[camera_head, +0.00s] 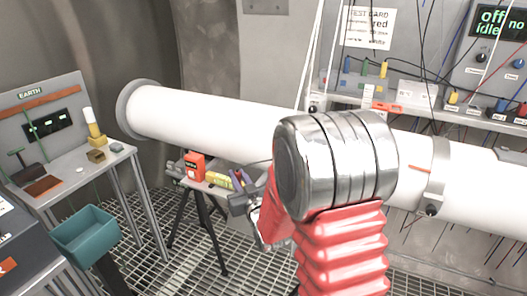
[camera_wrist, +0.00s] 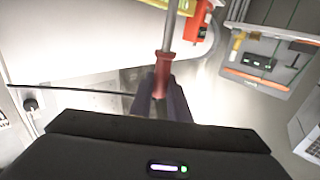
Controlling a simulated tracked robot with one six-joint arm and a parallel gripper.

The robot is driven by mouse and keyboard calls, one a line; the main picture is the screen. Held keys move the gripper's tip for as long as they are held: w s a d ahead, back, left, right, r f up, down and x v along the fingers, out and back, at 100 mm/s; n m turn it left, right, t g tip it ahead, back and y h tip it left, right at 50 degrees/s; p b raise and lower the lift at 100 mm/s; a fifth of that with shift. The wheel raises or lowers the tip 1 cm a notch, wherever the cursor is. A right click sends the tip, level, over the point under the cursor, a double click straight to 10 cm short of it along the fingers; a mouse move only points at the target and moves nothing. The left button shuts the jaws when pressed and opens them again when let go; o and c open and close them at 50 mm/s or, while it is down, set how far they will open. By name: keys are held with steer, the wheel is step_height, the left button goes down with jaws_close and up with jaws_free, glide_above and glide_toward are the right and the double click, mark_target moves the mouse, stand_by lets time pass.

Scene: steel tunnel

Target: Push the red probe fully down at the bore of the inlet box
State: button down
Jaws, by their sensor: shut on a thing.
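My gripper (camera_head: 238,179) is low beside the tripod stand, left of my red arm sleeve. In the wrist view its dark fingers (camera_wrist: 161,100) are shut on the red probe. The probe shows a red grip (camera_wrist: 164,68) and a straight metal shaft (camera_wrist: 171,25) that runs out of the top edge, so its far end is out of view there. In the head view I cannot make the probe out. I cannot identify the inlet box or its bore for certain. An orange-red box (camera_head: 194,167) stands on the stand left of my gripper; it also shows in the wrist view (camera_wrist: 203,20).
A large white pipe (camera_head: 220,117) crosses behind my arm. The tripod stand (camera_head: 203,205) also holds a yellow item (camera_head: 219,179). At left are the earth bench (camera_head: 70,167) and a teal bin (camera_head: 86,236). A shelf with connectors (camera_head: 410,110) is at the back right.

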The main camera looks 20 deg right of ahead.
steer(key=s+a+f, duration=0.4)
steer(key=a, duration=0.2)
steer(key=shift+f, duration=0.4)
